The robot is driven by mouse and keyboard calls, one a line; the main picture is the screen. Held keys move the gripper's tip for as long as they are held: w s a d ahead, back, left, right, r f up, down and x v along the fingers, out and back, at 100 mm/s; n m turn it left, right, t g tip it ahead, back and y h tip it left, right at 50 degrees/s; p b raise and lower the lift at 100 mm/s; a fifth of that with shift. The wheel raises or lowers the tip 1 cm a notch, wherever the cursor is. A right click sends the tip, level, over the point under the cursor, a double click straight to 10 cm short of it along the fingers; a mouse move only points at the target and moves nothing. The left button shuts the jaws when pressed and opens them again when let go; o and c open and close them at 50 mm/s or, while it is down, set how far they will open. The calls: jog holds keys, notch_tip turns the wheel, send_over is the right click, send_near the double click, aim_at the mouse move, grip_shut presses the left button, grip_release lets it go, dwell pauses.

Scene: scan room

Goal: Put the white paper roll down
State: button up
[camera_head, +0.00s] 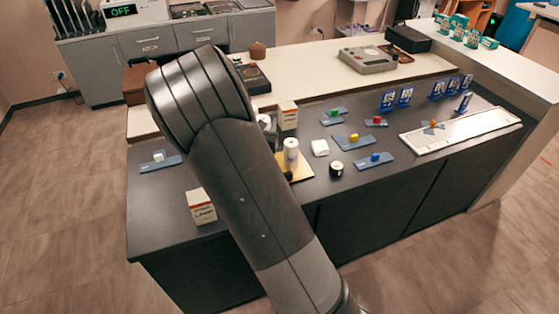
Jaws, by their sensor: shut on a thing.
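A white paper roll (291,152) stands upright on a tan board (303,168) on the dark counter, just right of my arm. My arm (235,165) crosses the middle of the picture and covers part of the board and the area left of the roll. My gripper is hidden behind the arm, and I cannot see its fingers or whether they touch the roll. Small white and dark parts show at the arm's right edge, too little to identify.
A white folded item (320,147) and a dark round jar (336,169) stand right of the roll. Boxes stand behind it (288,116) and at the front left (201,206). Blue trays with small blocks (352,142) and a long white tray (458,131) lie farther right.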

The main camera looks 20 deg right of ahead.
jog(key=shift+s+d+f, duration=0.1)
jog(key=shift+d+f, duration=0.1)
jog(key=shift+f, duration=1.45)
jog(key=shift+d+f, duration=0.25)
jog(key=shift+f, duration=1.45)
jog(key=shift+s+d+f, duration=0.1)
jog(key=shift+d+f, duration=0.1)
jog(key=shift+f, duration=1.45)
jog(key=o, duration=0.6)
jog(key=shift+f, duration=0.15)
jog(key=shift+c, duration=0.2)
jog(key=shift+o, duration=1)
